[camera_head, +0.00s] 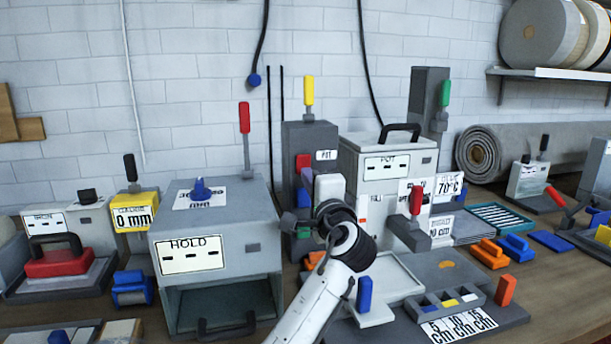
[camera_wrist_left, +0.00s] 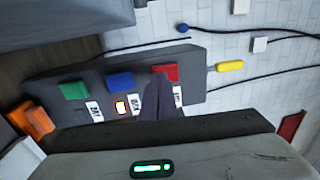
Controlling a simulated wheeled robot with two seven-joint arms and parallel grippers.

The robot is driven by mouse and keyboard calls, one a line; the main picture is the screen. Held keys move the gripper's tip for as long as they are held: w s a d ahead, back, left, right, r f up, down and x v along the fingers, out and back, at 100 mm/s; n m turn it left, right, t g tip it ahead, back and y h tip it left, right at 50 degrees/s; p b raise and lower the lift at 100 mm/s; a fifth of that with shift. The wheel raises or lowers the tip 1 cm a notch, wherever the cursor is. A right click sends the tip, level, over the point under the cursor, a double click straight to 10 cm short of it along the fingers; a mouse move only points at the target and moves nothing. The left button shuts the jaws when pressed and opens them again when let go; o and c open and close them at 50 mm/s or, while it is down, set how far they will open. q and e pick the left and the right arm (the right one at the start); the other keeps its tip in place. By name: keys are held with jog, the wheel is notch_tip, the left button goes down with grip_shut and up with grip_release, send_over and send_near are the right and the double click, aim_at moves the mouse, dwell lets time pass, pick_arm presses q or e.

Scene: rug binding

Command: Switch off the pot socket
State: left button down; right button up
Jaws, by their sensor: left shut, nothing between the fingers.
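The dark grey socket block (camera_head: 297,140) stands behind the HOLD box, with a POT label (camera_head: 326,155) beside its red switch (camera_head: 302,161). In the left wrist view the block (camera_wrist_left: 60,88) lies sideways, with a green switch (camera_wrist_left: 74,90), a blue switch (camera_wrist_left: 119,81) and a red switch (camera_wrist_left: 166,72) in a row. My right gripper is out of view.
The grey HOLD box (camera_head: 215,230) stands left of my arm. A white POT press (camera_head: 392,165) with a black handle stands close on the right. A yellow lever (camera_head: 309,90) rises above the block. Tools and trays crowd the bench.

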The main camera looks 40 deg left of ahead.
pick_arm(q)
jog(key=v, duration=1.2)
jog(key=shift+s+d, duration=0.15)
jog(key=shift+d, duration=0.1)
